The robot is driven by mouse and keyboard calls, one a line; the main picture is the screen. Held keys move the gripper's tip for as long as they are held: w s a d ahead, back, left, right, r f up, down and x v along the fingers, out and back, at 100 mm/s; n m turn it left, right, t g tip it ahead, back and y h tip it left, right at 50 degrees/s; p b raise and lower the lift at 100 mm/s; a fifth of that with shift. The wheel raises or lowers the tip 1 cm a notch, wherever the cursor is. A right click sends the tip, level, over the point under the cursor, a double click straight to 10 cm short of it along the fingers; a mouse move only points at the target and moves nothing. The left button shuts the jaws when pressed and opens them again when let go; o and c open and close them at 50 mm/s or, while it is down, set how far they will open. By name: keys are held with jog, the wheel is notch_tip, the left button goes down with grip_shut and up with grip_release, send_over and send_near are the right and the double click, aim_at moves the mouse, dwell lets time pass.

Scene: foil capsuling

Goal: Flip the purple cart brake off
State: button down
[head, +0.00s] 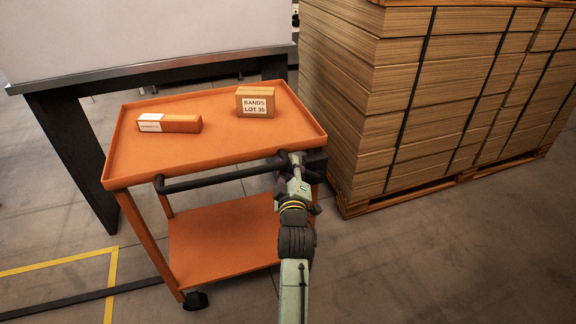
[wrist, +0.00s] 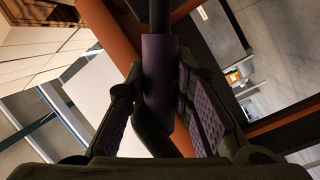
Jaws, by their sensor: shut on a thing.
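The orange cart (head: 120,150) stands in front of me in the head view, with a dark push handle (head: 215,178) along its near side. The purple brake grip (wrist: 158,72) is a short purple sleeve on a dark bar, in the middle of the wrist view. My gripper (wrist: 160,112) has one finger on each side of it and is shut on it. In the head view my gripper (head: 290,168) is at the right end of the cart's handle, and my arm and gripper hide most of the brake there.
An orange-and-white box (head: 180,123) and a box labelled BANDS LOT 35 (head: 254,101) sit on the cart's top tray. A tall strapped cardboard stack (head: 400,100) on a pallet stands close on the right. A dark-legged table (head: 75,130) stands behind left. The lower shelf (head: 220,240) looks empty.

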jog(key=c, duration=1.4)
grip_release()
jog(key=shift+o, duration=0.2)
jog(key=shift+s, duration=0.1)
jog(key=s, duration=1.1)
jog(key=shift+s+f, duration=0.15)
jog(key=shift+s, duration=0.25)
jog(key=shift+d, duration=0.1)
